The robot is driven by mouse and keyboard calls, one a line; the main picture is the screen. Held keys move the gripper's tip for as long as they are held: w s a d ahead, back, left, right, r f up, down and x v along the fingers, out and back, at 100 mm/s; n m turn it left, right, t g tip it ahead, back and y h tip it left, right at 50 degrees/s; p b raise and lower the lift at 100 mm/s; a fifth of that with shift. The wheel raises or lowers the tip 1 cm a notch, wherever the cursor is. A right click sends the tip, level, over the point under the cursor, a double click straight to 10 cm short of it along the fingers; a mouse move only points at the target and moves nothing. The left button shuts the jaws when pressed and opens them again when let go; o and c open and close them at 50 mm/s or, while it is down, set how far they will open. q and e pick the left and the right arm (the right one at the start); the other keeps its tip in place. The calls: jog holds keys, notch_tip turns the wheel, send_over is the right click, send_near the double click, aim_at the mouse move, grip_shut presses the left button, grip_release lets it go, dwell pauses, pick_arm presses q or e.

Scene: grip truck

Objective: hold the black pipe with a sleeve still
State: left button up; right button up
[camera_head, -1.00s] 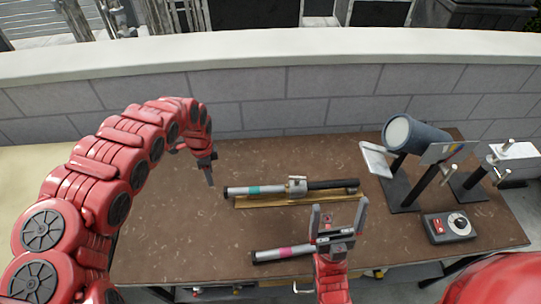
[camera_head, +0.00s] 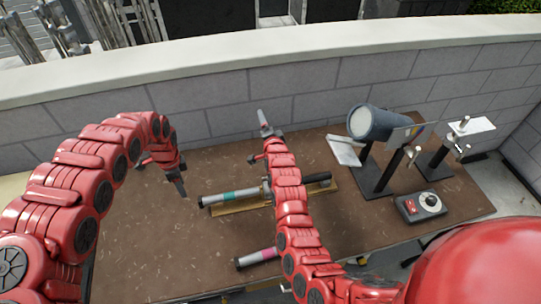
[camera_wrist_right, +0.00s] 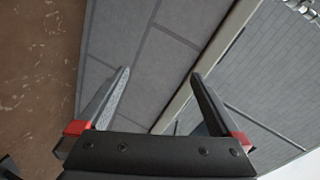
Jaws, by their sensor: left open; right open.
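The black pipe (camera_head: 318,178) with a silver sleeve (camera_head: 221,199) lies on a wooden strip (camera_head: 238,207) on the brown table. The sleeve has a teal band, and the pipe's black end points right. My right arm crosses over its middle and hides part of it. My right gripper (camera_head: 262,120) is past the pipe near the wall; in the right wrist view its fingers (camera_wrist_right: 160,78) are open with nothing between them. My left gripper (camera_head: 181,186) points down, left of the sleeve's end, open and apart from it.
A second tube with a pink band (camera_head: 262,256) lies nearer the front, partly behind my right arm. A grey cylinder on a stand (camera_head: 375,122) and a control box (camera_head: 420,206) with a dial stand at right. A block wall (camera_head: 225,85) runs behind the table.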

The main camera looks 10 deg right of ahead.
jog(key=a+f+m+g+y, duration=0.2)
jog(key=a+f+m+g, duration=0.1)
jog(key=g, duration=0.4)
jog(key=s+r+m+g+h, duration=0.1)
jog(key=s+r+m+g, duration=0.25)
jog(key=s+g, duration=0.75)
jog(key=s+f+t, duration=0.1)
jog(key=f, duration=0.4)
jog(key=s+f, duration=0.1)
jog(key=f, duration=0.5)
jog(key=d+f+m+t, duration=0.1)
jog(key=f, duration=0.5)
jog(key=shift+s+f+t, duration=0.25)
jog(key=shift+s+t, duration=0.05)
jog(key=shift+s, duration=0.1)
